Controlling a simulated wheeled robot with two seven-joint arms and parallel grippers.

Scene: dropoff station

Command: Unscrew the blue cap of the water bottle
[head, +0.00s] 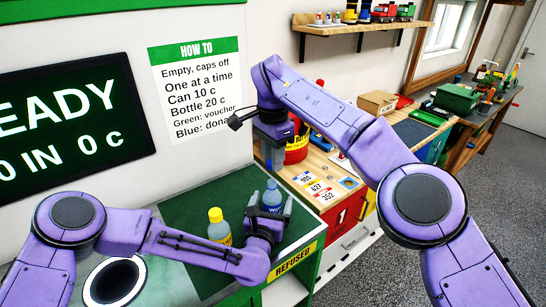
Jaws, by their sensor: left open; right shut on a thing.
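The water bottle (272,197), clear blue, stands upright on the green counter top near its right edge. My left gripper (268,212) is open, with its fingers on either side of the bottle's lower part. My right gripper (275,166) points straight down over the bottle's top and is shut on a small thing. This looks to be the blue cap, which is mostly hidden by the fingers. I cannot tell whether the cap still touches the bottle's neck.
A bottle with a yellow cap (218,228) stands left of the water bottle. A round white-ringed opening (113,283) is at the lower left.

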